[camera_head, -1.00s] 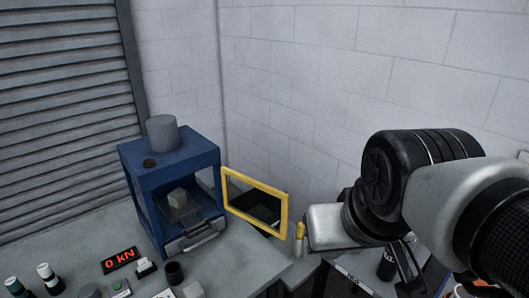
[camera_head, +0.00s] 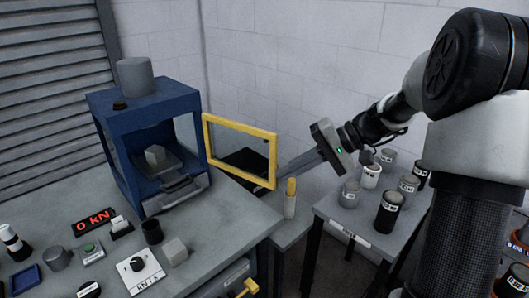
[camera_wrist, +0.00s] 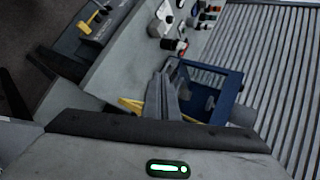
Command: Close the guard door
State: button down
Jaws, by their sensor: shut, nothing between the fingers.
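The guard door is a yellow-framed clear panel (camera_head: 240,128) hinged on the right side of the blue press (camera_head: 148,112). It stands open, swung out to the right.
A side table (camera_head: 350,222) with several labelled cylinders is at the right. A 0 kN display (camera_head: 94,221), a dial box (camera_head: 140,270) and small items cover the bench front.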

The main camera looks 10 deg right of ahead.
jog(key=w+d+f+m+t+y+b, duration=0.1)
jog(key=w+d+f+t+y+b, duration=0.3)
jog(key=d, duration=0.3)
jog(key=w+d+f+m+t+y+b, duration=0.1)
jog(key=w+d+f+m+t, duration=0.1)
jog(key=w+d+f, duration=0.4)
jog(key=a+r+b, duration=0.1)
jog(key=a+b, duration=0.1)
jog(key=a, duration=0.8)
jog(key=shift+a+r, duration=0.3)
jog(key=shift+r, duration=0.1)
